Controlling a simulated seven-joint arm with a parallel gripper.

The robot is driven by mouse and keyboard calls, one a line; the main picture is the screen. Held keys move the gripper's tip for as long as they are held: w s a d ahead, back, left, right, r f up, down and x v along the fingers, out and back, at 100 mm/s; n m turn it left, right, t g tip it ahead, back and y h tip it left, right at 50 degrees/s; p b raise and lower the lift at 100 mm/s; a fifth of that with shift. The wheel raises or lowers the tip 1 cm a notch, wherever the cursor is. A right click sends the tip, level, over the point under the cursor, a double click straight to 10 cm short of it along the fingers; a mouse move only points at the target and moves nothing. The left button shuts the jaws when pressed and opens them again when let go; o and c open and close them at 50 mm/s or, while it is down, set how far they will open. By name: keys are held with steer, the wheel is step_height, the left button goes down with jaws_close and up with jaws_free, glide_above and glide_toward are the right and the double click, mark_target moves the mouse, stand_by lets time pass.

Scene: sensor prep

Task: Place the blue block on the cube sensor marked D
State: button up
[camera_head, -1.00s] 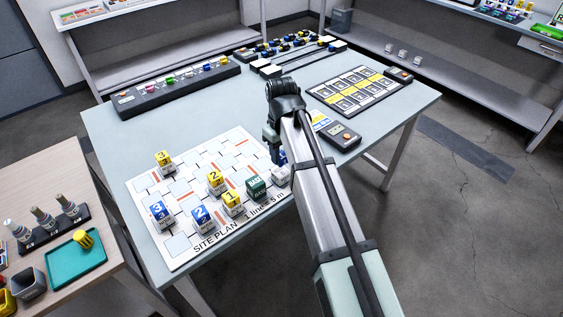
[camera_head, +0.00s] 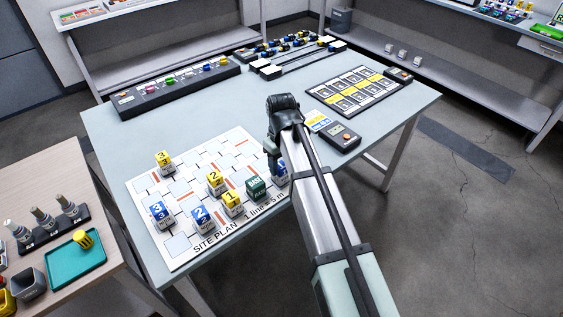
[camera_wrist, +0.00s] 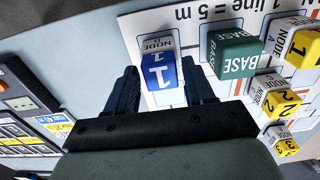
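A blue block marked 1 (camera_wrist: 162,72) sits on a white node cube (camera_wrist: 157,44) in the wrist view. The cube's letter is too unclear to read. In the head view the blue block (camera_head: 281,171) is at the right edge of the site plan, partly hidden by my arm. My gripper (camera_wrist: 161,88) is open, with one dark finger on each side of the block and a small gap showing at both sides. In the head view my gripper (camera_head: 272,150) is down at the block, its fingers mostly hidden.
The green BASE block (camera_wrist: 238,55) stands close beside it. Several yellow and blue numbered blocks on white cubes stand on the site plan board (camera_head: 178,243). A dark handheld box (camera_head: 342,137) lies right of my arm. The table (camera_head: 215,113) behind the plan is clear.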

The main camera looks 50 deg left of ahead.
mark_target(281, 166)
steer(key=shift+o, duration=0.8)
steer(key=shift+r, duration=0.15)
step_height(281, 166, up, 12)
